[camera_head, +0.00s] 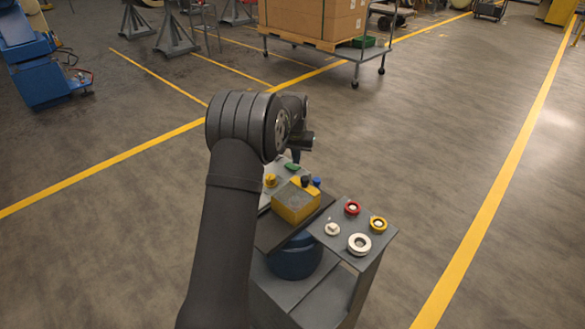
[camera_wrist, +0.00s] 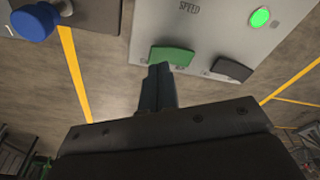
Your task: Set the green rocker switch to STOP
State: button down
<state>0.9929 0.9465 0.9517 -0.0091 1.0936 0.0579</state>
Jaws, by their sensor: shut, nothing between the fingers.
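The green rocker switch (camera_wrist: 172,57) is on a light grey panel (camera_wrist: 218,30) in the wrist view, and a small green part (camera_head: 292,166) shows on the panel in the head view. My gripper (camera_wrist: 160,72) is shut and empty, with its fingertips at the lower edge of the green rocker. I cannot tell whether they touch it. The rocker's STOP marking is not readable, and its lower edge is partly hidden by the fingers.
A dark rocker (camera_wrist: 231,69) sits right of the green one, and a lit green button (camera_wrist: 260,18) is above it. A blue knob (camera_wrist: 34,21) is at the upper left. A yellow box (camera_head: 296,206) and a panel with red (camera_head: 352,208) and yellow (camera_head: 378,224) knobs stand nearby.

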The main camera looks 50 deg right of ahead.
jog(key=shift+f, duration=1.05)
dwell(0.7)
jog(key=shift+r, duration=3.55)
notch_tip(320, 180, down, 7)
jog(key=shift+f, duration=0.1)
jog(key=shift+r, duration=0.2)
jog(key=shift+r, duration=4.25)
notch_tip(320, 180, up, 10)
jog(key=n+h, duration=0.1)
jog(key=n, duration=0.5)
send_over(296, 168)
jog(key=s+a, duration=0.2)
jog(key=a, duration=0.3)
jog(key=shift+w+d, duration=0.15)
